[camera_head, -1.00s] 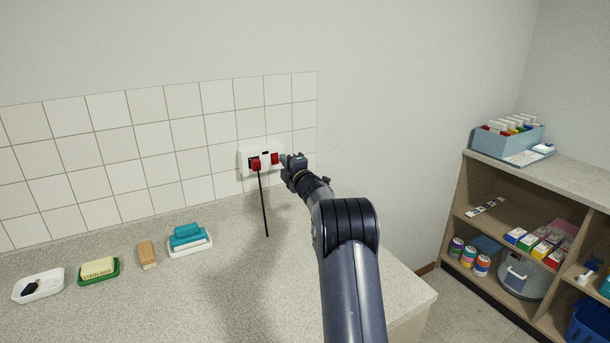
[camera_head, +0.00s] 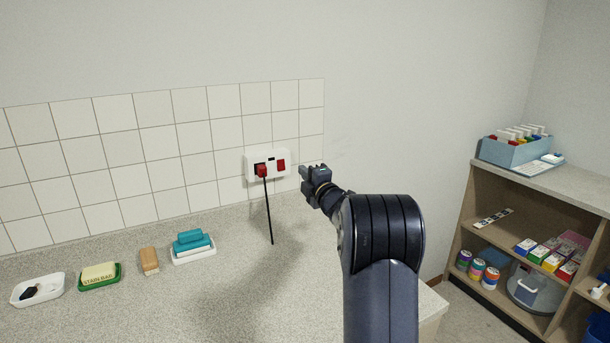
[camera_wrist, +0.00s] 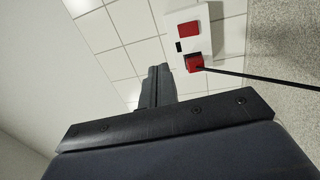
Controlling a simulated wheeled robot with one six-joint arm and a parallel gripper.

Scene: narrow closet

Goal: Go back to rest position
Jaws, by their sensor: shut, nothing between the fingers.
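My gripper (camera_head: 303,172) is shut and empty, just right of the wall socket plate and apart from it. In the wrist view my gripper (camera_wrist: 161,70) shows its closed fingers in front of the tiles. The white socket plate (camera_head: 252,171) is on the tiled wall and holds a red plug (camera_head: 262,171) at its left and a red switch (camera_head: 281,165) at its right. A black cord (camera_head: 269,215) hangs from the plug to the counter. The wrist view also shows the plate (camera_wrist: 207,32), the switch (camera_wrist: 189,30) and the plug (camera_wrist: 194,63).
The counter (camera_head: 215,295) carries a white dish (camera_head: 55,289), a stain bar on a green dish (camera_head: 100,275), a wooden brush (camera_head: 149,261) and a teal sponge (camera_head: 190,239). An open shelf unit (camera_head: 465,210) stands at right. The air around my gripper is clear.

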